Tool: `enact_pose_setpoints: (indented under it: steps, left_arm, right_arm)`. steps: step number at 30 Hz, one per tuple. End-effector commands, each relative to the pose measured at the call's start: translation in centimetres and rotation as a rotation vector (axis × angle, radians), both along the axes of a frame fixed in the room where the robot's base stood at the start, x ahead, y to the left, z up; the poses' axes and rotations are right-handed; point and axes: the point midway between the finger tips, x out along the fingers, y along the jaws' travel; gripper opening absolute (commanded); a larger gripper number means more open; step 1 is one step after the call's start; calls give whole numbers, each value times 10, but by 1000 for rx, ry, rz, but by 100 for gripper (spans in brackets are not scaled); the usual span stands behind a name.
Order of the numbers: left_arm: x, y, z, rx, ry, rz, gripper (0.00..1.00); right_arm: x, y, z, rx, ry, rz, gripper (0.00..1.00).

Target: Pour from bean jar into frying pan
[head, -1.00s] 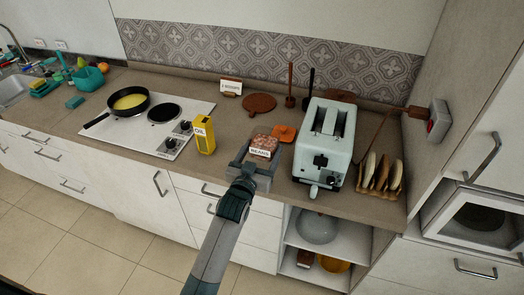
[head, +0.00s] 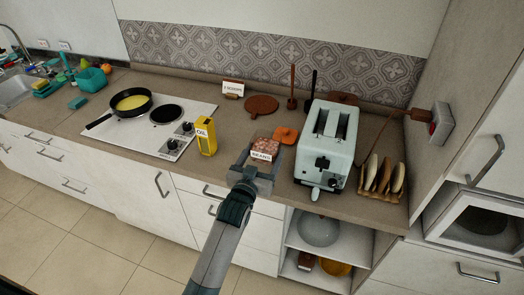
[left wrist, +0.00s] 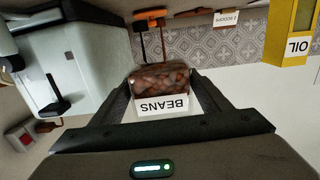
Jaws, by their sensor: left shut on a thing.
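The bean jar (head: 267,145) is open-topped, full of brown beans, with a white "BEANS" label. It stands near the counter's front edge, left of the toaster. My left gripper (head: 255,170) is shut on the jar from the front. In the left wrist view the jar (left wrist: 163,79) sits between the fingers, and the picture is upside down. The black frying pan (head: 147,107) is on the back left of the white hob, with yellow contents and its handle pointing left. My right gripper is not in view.
A yellow oil bottle (head: 206,136) stands between the jar and the hob (head: 150,142). The pale toaster (head: 326,145) is close on the right. An orange flat piece (head: 286,136) lies behind the jar. A "2 SCOOPS" card (head: 233,88) stands near the wall.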

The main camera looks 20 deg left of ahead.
Motion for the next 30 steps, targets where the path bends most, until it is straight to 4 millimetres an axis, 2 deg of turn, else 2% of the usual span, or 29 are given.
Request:
enact_pose_setpoints:
  steps: [8, 18, 30]
  left_arm:
    - [-39, 1, -16, 0, -3, 3, 30]
    - [-120, 5, -30, 1, -3, 14, 30]
    - [-208, 14, -29, 0, -3, 32, 30]
  right_arm:
    - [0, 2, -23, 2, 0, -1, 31]
    - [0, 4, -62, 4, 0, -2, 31]
    - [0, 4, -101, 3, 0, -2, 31]
